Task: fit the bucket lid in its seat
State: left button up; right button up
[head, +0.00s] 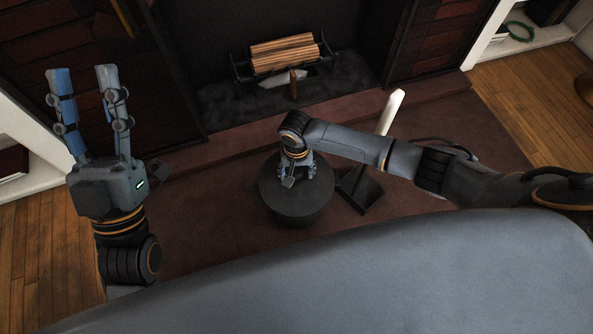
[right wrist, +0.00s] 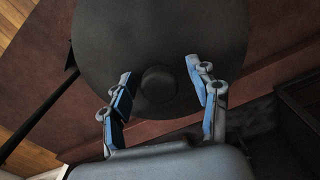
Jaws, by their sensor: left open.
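In the head view the lid (head: 272,194) lies over the dark round bucket (head: 298,219) on the hearth floor. I cannot tell whether it is fully down in its seat. My right gripper (head: 298,172) is over the lid and partly hides it. Its fingers (right wrist: 163,88) are apart, one on each side of the knob, with gaps to it. My left gripper (head: 87,72) is open, empty and raised at the left, far from the bucket.
The fireplace holds a grate with logs (head: 283,53). Shelves (head: 520,42) stand at the sides. The red-brown floor left of the bucket is clear.

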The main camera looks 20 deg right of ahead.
aim_at(296, 171)
notch_tip(296, 171, up, 12)
dwell(0.6)
dwell(0.4)
